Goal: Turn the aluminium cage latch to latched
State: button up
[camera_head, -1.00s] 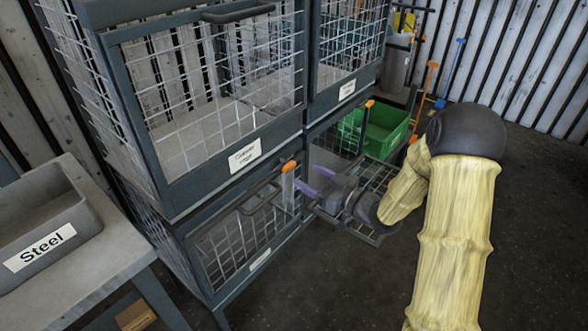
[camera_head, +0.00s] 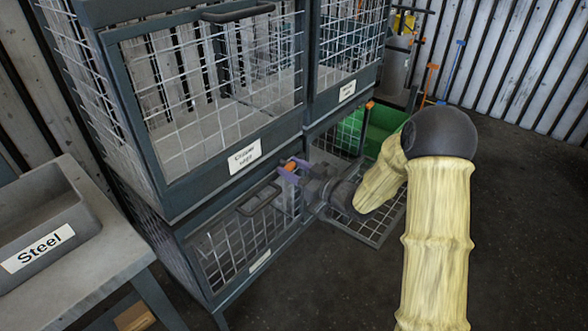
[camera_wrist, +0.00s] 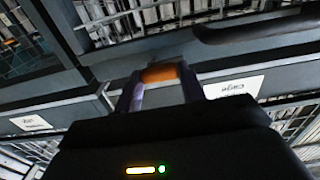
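The aluminium cage latch (camera_head: 290,166) has an orange grip and sits at the upper right of the lower left cage door, just under the upper cage's frame. In the wrist view the orange grip (camera_wrist: 160,73) lies crosswise between my two purple fingers. My gripper (camera_head: 294,168) has reached the latch from the right. In the wrist view the fingers (camera_wrist: 162,84) meet both sides of the orange grip with no visible gap, so it looks shut on it. The latch's lower part is mostly hidden by my gripper.
The lower cage door has a dark handle (camera_head: 260,198) just left of the latch. The upper cage carries a "Copper" label (camera_head: 244,156). A wire-mesh panel (camera_head: 375,228) lies low under my forearm, with a green bin (camera_head: 384,122) behind. A "Steel" bin (camera_head: 75,205) stands left. Floor at right is clear.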

jog(key=shift+f+n+b, duration=0.1)
jog(key=shift+n+b, duration=0.3)
jog(key=shift+b, duration=0.1)
jog(key=n+b, duration=0.4)
jog(key=f+n+b, duration=0.1)
jog(key=n+b, duration=0.2)
jog(key=b, duration=0.2)
jog(key=shift+n, duration=0.4)
jog(key=n+b, duration=0.3)
jog(key=b, duration=0.1)
jog(key=n+b, duration=0.2)
jog(key=shift+f+n+b, duration=0.25)
jog(key=shift+n+b, duration=0.05)
jog(key=shift+b, duration=0.05)
jog(key=n+b, duration=0.3)
jog(key=b, duration=0.1)
jog(key=shift+w+d+r+n, duration=0.1)
jog(key=shift+w+d+n, duration=0.05)
jog(key=shift+n, duration=0.25)
jog(key=o, duration=1)
jog(key=shift+r, duration=0.1)
